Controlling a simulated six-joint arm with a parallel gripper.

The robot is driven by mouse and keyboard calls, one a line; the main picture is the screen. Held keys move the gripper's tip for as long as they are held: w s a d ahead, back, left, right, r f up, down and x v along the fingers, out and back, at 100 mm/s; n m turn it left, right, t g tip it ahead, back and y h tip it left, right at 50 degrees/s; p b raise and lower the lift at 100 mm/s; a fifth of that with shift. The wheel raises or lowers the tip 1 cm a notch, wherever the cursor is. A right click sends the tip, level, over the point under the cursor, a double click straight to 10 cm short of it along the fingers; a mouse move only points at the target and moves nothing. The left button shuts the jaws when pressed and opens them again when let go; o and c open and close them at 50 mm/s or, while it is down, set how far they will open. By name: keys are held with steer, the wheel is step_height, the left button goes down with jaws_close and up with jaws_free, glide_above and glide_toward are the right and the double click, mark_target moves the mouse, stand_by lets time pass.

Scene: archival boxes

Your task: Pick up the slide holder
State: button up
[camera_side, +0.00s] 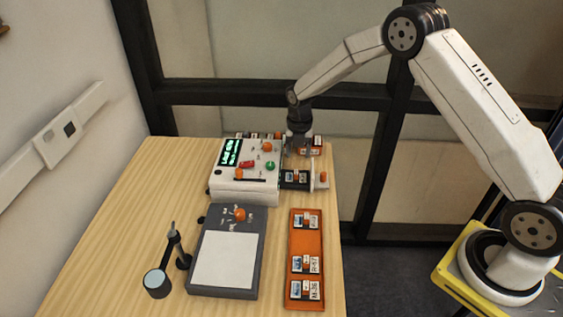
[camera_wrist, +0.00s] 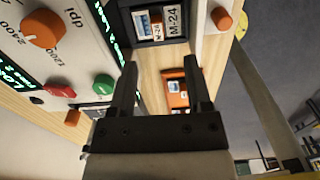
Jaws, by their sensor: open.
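A slide holder labelled M-24 (camera_wrist: 160,23) sits in a dark carriage at the scanner's right side; it also shows in the side view (camera_side: 296,178). My gripper (camera_wrist: 161,85) is open, its two dark fingers apart with nothing clasped. In the side view my gripper (camera_side: 300,142) is above the table's far right part, behind the M-24 holder. An orange piece with a slide holder (camera_wrist: 178,92) shows between the fingers, apparently beyond them; part of it is hidden. More slide holders (camera_side: 305,264) lie in an orange tray (camera_side: 307,241) nearer the front.
The white scanner (camera_side: 245,190) with knobs and a green display stands close left of my gripper. An orange knob (camera_wrist: 222,19) sits right of the carriage. A grey light pad (camera_side: 227,292) and a jointed magnifier (camera_side: 157,283) stand in front. The table's left side is clear.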

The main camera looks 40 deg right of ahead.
mark_target(296, 172)
steer(key=shift+f, duration=1.35)
steer(key=shift+f, duration=0.15)
steer(key=shift+w+a+f, duration=0.1)
steer(key=shift+a+f, duration=0.05)
steer(key=shift+f, duration=2.3)
jaws_close()
